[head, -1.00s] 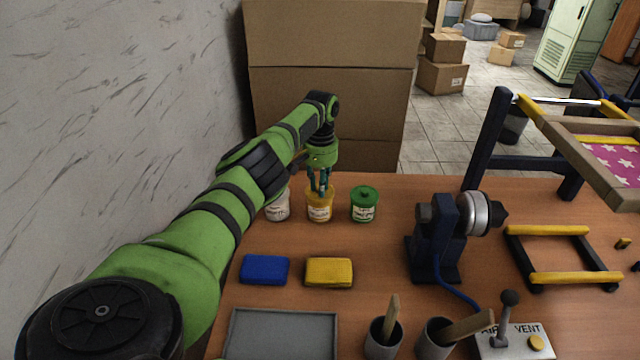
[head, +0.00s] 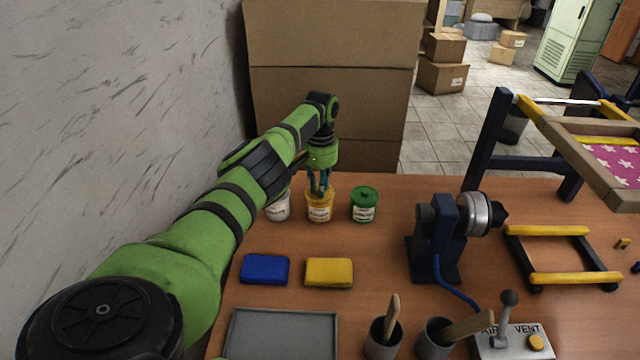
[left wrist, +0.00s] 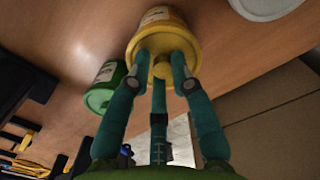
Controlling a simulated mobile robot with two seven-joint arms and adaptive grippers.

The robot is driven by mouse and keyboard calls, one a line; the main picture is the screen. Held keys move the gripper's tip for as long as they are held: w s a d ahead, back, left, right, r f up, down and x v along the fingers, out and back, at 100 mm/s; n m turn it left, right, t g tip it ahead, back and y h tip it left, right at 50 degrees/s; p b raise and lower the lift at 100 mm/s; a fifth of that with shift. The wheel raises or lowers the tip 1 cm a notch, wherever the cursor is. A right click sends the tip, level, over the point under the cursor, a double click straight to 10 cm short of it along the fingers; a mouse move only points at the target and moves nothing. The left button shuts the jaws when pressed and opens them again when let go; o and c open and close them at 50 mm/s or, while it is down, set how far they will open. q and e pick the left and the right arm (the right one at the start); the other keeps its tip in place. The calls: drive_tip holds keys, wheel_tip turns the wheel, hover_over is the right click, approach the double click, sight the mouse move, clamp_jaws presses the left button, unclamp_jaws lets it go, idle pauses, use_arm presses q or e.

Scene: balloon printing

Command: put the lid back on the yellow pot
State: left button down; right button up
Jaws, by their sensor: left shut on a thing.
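The yellow pot (head: 319,212) stands upright on the table between a white pot and a green pot; it also shows in the left wrist view (left wrist: 158,18). Its yellow lid (left wrist: 148,48) is at the pot's mouth, lined up with it. I cannot tell whether it sits fully down or just above the rim. My left gripper (head: 320,188) points down over the pot, its teal fingers (left wrist: 160,75) shut around the lid's knob (left wrist: 163,67). The fingers partly hide the lid in the head view. My right gripper is not in view.
The white pot (head: 278,208) stands close on the left, partly behind my arm. The lidded green pot (head: 364,206) stands close on the right. Blue (head: 265,269) and yellow (head: 329,272) blocks lie in front. Stacked cardboard boxes (head: 330,110) rise behind the table.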

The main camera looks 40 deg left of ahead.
use_arm(q)
drive_tip(key=shift+f, duration=0.15)
idle(0.6)
drive_tip(key=c, duration=1)
unclamp_jaws()
drive_tip(key=o, duration=0.4)
drive_tip(key=shift+o, duration=0.2)
drive_tip(key=shift+r+p, duration=3.55)
